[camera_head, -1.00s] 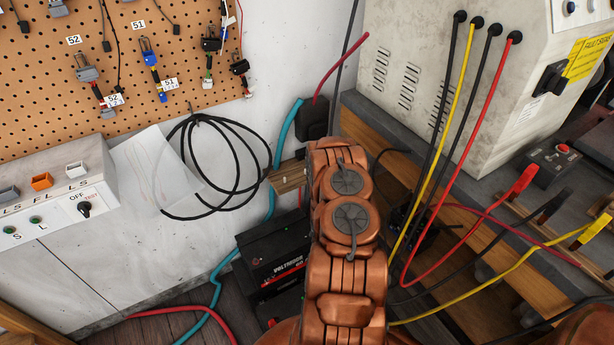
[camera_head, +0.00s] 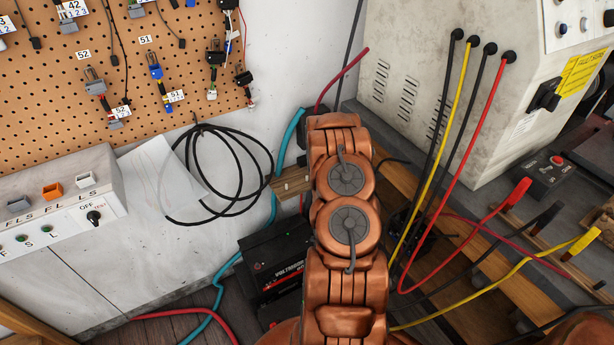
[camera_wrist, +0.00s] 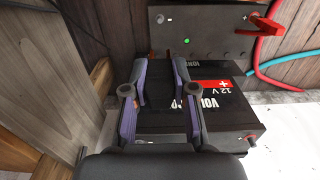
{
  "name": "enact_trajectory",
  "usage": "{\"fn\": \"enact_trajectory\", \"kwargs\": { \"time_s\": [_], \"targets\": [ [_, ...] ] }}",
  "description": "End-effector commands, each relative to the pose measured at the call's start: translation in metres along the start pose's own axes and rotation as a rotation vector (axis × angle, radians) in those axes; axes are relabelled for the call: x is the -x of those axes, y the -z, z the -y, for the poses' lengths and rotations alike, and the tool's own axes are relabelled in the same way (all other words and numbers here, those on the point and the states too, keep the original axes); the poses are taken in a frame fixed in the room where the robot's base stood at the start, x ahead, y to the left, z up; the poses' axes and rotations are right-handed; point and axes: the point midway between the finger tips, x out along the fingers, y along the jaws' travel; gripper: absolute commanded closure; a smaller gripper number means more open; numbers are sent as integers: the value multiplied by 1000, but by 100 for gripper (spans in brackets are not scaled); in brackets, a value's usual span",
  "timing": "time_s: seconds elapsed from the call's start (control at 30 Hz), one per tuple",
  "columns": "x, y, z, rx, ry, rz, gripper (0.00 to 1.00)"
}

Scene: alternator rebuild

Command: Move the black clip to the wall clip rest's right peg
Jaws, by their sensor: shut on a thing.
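The wall clip rest (camera_head: 281,189) is a small wooden block on the white wall in the head view. A pale peg shows on it, and its right end is close to or behind my arm. In the wrist view my gripper (camera_wrist: 160,108) has two purple-padded fingers over a black battery (camera_wrist: 228,122). It is shut on a dark thing, seemingly the black clip, which I cannot separate clearly from the battery behind it. In the head view my copper arm hides the gripper and whatever it holds.
A red clip (camera_wrist: 262,27) is on a dark panel in the wrist view. A coiled black cable (camera_head: 222,175) hangs left of the rest. A grey tester (camera_head: 450,80) with hanging leads stands at the right. A battery (camera_head: 275,262) stands low beside my arm.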

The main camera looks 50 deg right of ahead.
Motion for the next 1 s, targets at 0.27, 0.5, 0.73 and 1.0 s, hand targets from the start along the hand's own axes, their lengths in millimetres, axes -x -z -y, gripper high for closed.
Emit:
{"fn": "enact_trajectory", "kwargs": {
  "time_s": [0.27, 0.5, 0.73, 1.0],
  "targets": [
    [40, 0, 0, 1, 0, 1, 90],
    [72, 1, -1, 0, -2, -4, 90],
    [102, 0, 0, -1, -1, -2, 90],
    [138, 1, 0, 0, -2, -3, 90]
  ]
}}
